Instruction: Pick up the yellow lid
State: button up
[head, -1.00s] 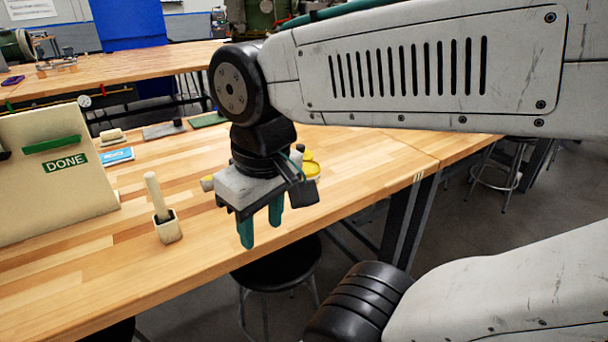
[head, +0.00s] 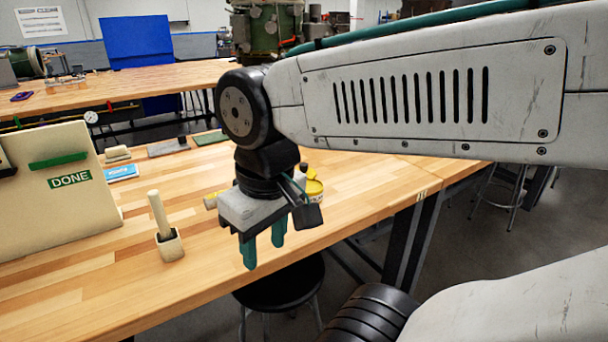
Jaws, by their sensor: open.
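The yellow lid (head: 314,186) sits on the workbench at the right, partly hidden behind my gripper and wrist. It seems to be on top of a pale tub or jar (head: 317,198), of which little shows. My gripper (head: 264,256) points down with its two teal fingers apart and nothing between them. It hangs in front of the lid, nearer the camera and to its left, by the bench's front edge. The lid and the fingers look apart.
The wooden workbench (head: 100,290) holds a cream block with a wooden handle (head: 161,225), a DONE board (head: 60,205), a blue packet (head: 122,172) and pads at the back. A black stool (head: 285,285) stands below the front edge. The bench's middle is mostly clear.

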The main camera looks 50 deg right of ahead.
aim_at(303, 167)
jog(key=k, duration=0.45)
jog(key=u, duration=0.15)
jog(key=i, duration=0.65)
jog(key=z, duration=0.85)
jog(key=i, duration=0.5)
jog(key=z, duration=0.6)
